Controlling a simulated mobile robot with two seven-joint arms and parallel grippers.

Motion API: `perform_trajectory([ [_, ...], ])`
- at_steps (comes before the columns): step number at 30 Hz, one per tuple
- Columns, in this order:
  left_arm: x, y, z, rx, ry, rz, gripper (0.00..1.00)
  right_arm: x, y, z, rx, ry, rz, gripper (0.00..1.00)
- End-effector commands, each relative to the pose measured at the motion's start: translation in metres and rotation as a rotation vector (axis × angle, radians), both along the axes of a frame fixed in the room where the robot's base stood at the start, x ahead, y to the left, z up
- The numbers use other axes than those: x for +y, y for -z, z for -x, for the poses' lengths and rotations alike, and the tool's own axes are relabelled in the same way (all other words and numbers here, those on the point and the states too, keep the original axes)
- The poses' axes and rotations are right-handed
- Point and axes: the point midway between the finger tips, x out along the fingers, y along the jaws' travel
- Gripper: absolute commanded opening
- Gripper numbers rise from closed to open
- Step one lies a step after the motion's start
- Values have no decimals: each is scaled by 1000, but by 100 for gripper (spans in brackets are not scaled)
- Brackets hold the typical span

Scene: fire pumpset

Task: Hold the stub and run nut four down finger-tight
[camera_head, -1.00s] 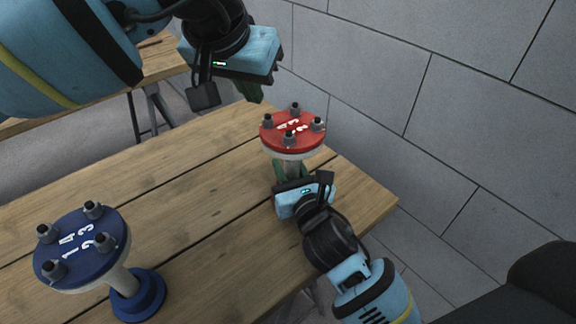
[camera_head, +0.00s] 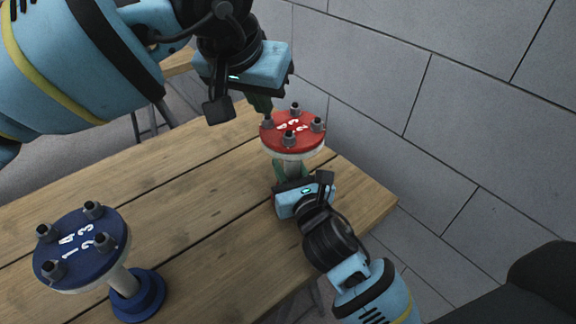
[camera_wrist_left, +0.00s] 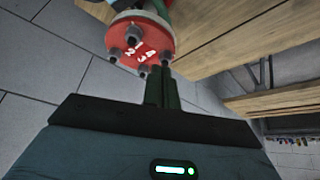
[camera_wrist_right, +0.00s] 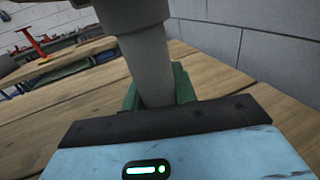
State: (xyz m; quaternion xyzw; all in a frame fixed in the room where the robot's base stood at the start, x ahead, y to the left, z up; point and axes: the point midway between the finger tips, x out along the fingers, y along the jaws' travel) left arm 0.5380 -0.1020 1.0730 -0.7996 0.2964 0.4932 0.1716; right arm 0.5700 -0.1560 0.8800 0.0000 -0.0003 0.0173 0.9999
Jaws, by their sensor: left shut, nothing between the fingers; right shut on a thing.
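The stub stands upright on the table, with a red top flange (camera_head: 293,131) carrying several nuts on studs and a pale grey pipe (camera_wrist_right: 148,60) below. White numbers 1 to 4 mark the flange in the left wrist view (camera_wrist_left: 140,42). My left gripper (camera_head: 264,108) is shut and empty, fingers pointing down just above the flange's left nut (camera_head: 268,122). In the left wrist view its closed green fingertips (camera_wrist_left: 162,72) are close to the nut beside the number 4 (camera_wrist_left: 165,63); I cannot tell whether they touch. My right gripper (camera_head: 284,172) is shut around the pipe.
A blue-flanged stub (camera_head: 82,245) with several nuts stands at the front left of the wooden table (camera_head: 190,210). A grey block wall (camera_head: 450,110) rises behind and to the right. The table between the two stubs is clear.

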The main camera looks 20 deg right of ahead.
Motion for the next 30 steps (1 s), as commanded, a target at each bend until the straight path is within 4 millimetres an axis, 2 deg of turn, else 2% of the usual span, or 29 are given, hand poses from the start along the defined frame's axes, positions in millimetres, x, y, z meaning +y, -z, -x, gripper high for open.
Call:
perform_trajectory([
  [6,1,26,1,1,-2,0,0,-1,2,0,4,3,3,0],
  [12,0,38,1,1,0,1,0,-1,2,0,4,4,3,0],
  [30,0,42,1,1,0,1,0,-1,2,0,4,4,3,0],
])
